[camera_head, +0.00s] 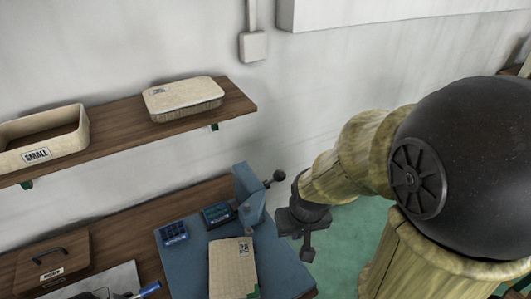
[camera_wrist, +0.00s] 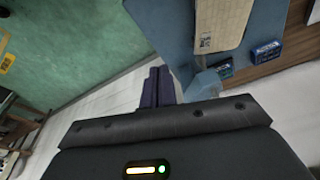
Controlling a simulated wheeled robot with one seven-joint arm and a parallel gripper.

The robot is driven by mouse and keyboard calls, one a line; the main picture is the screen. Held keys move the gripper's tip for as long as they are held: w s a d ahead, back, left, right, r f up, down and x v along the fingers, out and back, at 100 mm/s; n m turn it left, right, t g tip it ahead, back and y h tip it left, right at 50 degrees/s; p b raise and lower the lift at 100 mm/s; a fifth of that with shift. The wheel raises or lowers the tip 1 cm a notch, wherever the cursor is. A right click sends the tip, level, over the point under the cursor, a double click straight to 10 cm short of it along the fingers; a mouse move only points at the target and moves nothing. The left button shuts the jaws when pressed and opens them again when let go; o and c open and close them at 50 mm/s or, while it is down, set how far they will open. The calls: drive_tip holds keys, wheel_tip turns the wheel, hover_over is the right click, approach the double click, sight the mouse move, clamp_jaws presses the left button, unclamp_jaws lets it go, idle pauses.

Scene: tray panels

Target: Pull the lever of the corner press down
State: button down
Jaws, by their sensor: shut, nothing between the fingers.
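The corner press (camera_head: 249,196) is a blue upright block at the back right of the blue mat. Its lever ends in a black ball knob (camera_head: 279,176), which sticks out to the right and is raised. My gripper (camera_head: 307,256) is to the right of the press and lower in the picture than the knob, apart from it, with its fingers shut and empty. In the wrist view the shut fingers (camera_wrist: 158,86) show dark purple beside a light blue part of the press (camera_wrist: 205,85). The lever cannot be made out in the wrist view.
A beige panel (camera_head: 226,268) lies on the blue mat (camera_head: 283,270), near two small blue bins (camera_head: 173,232). A wooden shelf (camera_head: 110,120) above holds a beige tray and a closed beige box. A lidded brown box (camera_head: 50,262) stands at left. Green floor is free at right.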

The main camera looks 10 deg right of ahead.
drive_tip(key=shift+w, duration=0.1)
drive_tip(key=w+d+r+y+p, duration=0.1)
drive_tip(key=w+r+p, duration=0.5)
drive_tip(key=w+r, duration=0.2)
drive_tip(key=w+d+r+m+y+p, duration=0.1)
drive_tip(key=w+d+r+p, duration=0.1)
drive_tip(key=w+r+p, duration=0.5)
drive_tip(key=w+r, duration=0.1)
drive_tip(key=w, duration=0.5)
drive_tip(key=shift+w+d+p, duration=0.25)
drive_tip(key=shift+d+p, duration=0.05)
drive_tip(key=shift+f, duration=0.1)
wheel_tip(320, 180, down, 11)
drive_tip(key=s+a+p, duration=0.1)
drive_tip(key=a+p, duration=0.1)
drive_tip(key=p, duration=0.3)
drive_tip(key=shift+s+a, duration=0.25)
drive_tip(key=shift+a, duration=0.1)
